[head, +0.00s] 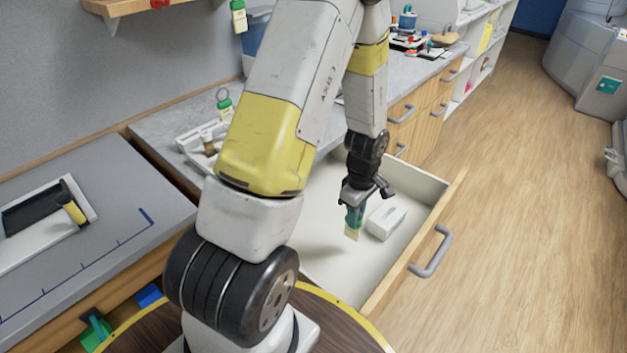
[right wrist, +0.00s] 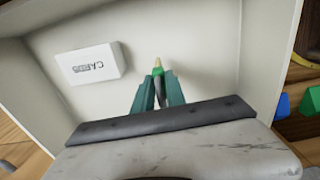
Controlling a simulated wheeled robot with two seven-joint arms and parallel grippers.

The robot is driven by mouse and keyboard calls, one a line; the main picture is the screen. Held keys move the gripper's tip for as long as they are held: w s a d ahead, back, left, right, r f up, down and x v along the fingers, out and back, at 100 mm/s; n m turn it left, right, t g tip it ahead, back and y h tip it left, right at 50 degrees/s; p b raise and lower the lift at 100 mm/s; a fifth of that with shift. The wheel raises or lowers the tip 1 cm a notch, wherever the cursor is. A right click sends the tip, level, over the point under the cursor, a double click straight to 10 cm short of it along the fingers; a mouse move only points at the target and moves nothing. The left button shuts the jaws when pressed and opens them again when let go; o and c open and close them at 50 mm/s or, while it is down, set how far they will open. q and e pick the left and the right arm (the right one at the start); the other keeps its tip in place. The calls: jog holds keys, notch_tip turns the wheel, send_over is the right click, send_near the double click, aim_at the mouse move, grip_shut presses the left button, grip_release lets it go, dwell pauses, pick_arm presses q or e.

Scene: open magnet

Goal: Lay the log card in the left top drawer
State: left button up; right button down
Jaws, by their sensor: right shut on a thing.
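My right gripper (head: 356,212) points down inside the open drawer (head: 330,255), above its floor. It is shut on a small cream piece with a green end, which appears to be the log card (head: 352,233). In the right wrist view the card (right wrist: 157,64) shows nearly edge-on between the two teal fingers (right wrist: 158,90), with its cream tip beyond them. I cannot tell whether the tip touches the drawer floor. My left gripper is not in view.
A white box marked CARDS (right wrist: 92,64) lies in the drawer beside the card; it also shows in the head view (head: 386,222). The drawer's grey handle (head: 431,252) faces the open wooden floor. A white tray (head: 200,140) stands on the counter.

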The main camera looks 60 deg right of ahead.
jog(key=w+d+f, duration=0.1)
jog(key=d+f, duration=0.3)
jog(key=d, duration=0.5)
jog(key=shift+w+d+f, duration=0.2)
jog(key=shift+w+d, duration=0.1)
jog(key=shift+w, duration=0.05)
jog(key=shift+f, duration=0.15)
jog(key=c, duration=1.4)
grip_release()
jog(key=shift+o, duration=0.2)
notch_tip(320, 180, up, 12)
jog(key=shift+w+r, duration=0.1)
jog(key=shift+r, duration=0.1)
